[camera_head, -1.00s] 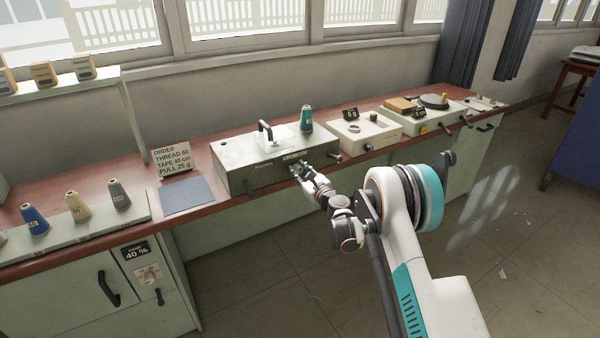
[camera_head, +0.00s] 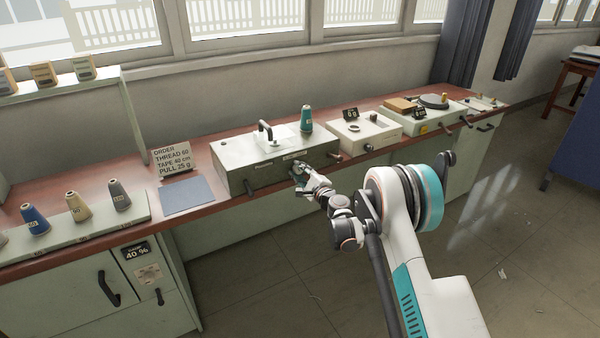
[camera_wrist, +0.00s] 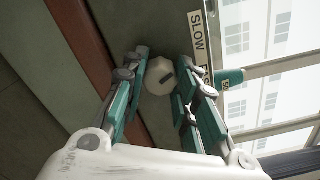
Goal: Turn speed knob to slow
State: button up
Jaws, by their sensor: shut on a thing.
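The speed knob (camera_wrist: 160,76) is a pale round knob with a dark mark on its face. It sits between the fingers of my gripper (camera_wrist: 161,84) in the wrist view, and the gripper is shut on it. A label (camera_wrist: 197,34) beside the knob reads SLOW, and its other end is partly hidden by a finger. In the head view my gripper (camera_head: 300,172) is at the front face of the grey-green machine (camera_head: 235,168), under its right part. The knob is hidden there behind the gripper.
A teal thread cone (camera_head: 306,119) stands on the machine. The floor in front of the bench is open.

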jog(key=shift+n, duration=0.4)
jog(key=o, duration=1.1)
jog(key=shift+s, duration=0.1)
jog(key=v, duration=1.2)
